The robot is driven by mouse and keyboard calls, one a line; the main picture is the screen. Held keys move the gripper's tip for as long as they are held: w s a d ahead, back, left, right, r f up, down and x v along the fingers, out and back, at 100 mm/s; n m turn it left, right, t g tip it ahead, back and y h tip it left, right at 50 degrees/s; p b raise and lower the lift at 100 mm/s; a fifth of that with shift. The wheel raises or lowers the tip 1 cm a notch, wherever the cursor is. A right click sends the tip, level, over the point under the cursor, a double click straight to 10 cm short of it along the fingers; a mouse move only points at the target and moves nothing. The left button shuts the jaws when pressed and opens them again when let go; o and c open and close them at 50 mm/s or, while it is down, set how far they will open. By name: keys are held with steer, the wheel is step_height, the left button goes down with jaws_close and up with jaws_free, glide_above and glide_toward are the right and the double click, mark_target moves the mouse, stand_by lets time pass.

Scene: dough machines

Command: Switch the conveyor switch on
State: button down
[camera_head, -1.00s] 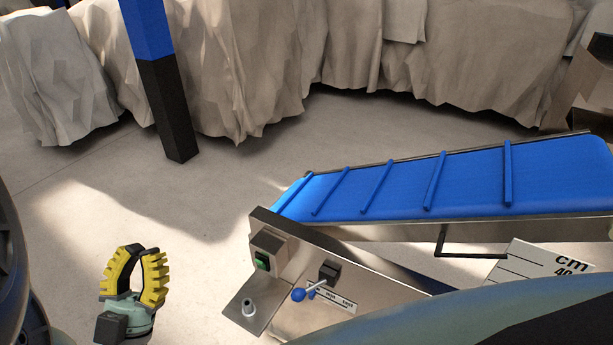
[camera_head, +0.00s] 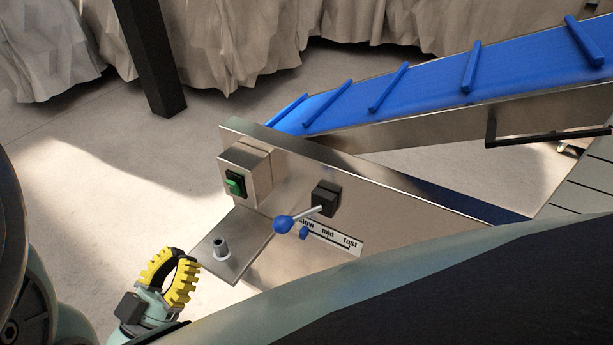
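The conveyor switch (camera_head: 235,184) is a green rocker in a dark frame. It sits on the front of a small metal box (camera_head: 261,176) at the lower end of the conveyor's side panel. Whether the rocker is tipped to on or off is too small to tell. My gripper (camera_head: 184,257) has two yellow ribbed fingers that curve in towards each other, with their tips close together and nothing between them. It is below and to the left of the switch in the picture, apart from it.
A lever with a blue knob (camera_head: 283,224) sticks out over a slow-mid-fast label (camera_head: 340,240) right of the switch. A metal plate (camera_head: 228,245) with a short post juts out below the box. The blue conveyor belt (camera_head: 430,90) rises to the right. Draped covers (camera_head: 250,40) stand behind.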

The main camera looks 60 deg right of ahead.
mark_target(238, 179)
steer(key=shift+d+f, duration=0.1)
steer(key=shift+f, duration=0.55)
steer(key=shift+d+r, duration=0.1)
steer(key=x, duration=1.3)
steer(key=shift+s+d, duration=0.1)
steer(key=shift+d, duration=0.35)
